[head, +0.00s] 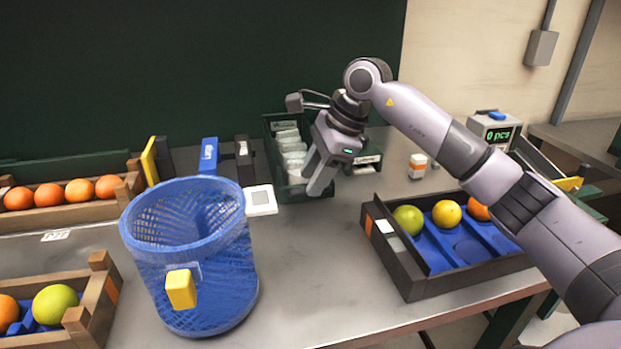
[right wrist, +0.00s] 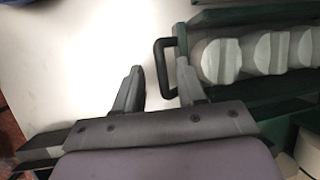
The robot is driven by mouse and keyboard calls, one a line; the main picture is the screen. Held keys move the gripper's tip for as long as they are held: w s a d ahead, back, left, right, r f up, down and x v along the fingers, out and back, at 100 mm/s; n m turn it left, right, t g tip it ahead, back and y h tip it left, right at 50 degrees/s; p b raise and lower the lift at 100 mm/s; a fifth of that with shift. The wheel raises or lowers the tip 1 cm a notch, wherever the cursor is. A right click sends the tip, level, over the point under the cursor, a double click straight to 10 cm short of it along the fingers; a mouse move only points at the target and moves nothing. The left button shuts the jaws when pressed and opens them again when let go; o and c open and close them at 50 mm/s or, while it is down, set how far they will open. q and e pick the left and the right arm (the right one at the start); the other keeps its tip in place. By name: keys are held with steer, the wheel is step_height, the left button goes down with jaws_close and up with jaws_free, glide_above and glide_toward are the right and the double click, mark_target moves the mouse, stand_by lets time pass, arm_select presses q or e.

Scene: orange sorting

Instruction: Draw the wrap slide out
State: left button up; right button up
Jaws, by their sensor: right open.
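The wrap slide (head: 272,158) is a dark green tray holding a row of white wrapped rolls (head: 291,146), at the back middle of the bench. My right gripper (head: 318,186) is over its front end, pointing down, and hides part of it. In the right wrist view the slide (right wrist: 262,106) lies at the right, with a black looped handle (right wrist: 159,66) on its near end. The handle's bar shows between the two spread fingers of my right gripper (right wrist: 158,82); I see no finger closed on it. My left gripper is out of view.
A blue mesh basket (head: 190,255) with a yellow tag stands left of the slide. A dark fruit tray (head: 400,262) lies to the right, and a small orange-and-white box (head: 418,167) stands behind it. The bench between basket and tray is clear.

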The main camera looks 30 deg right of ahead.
steer(key=shift+x, duration=0.85)
jaws_close()
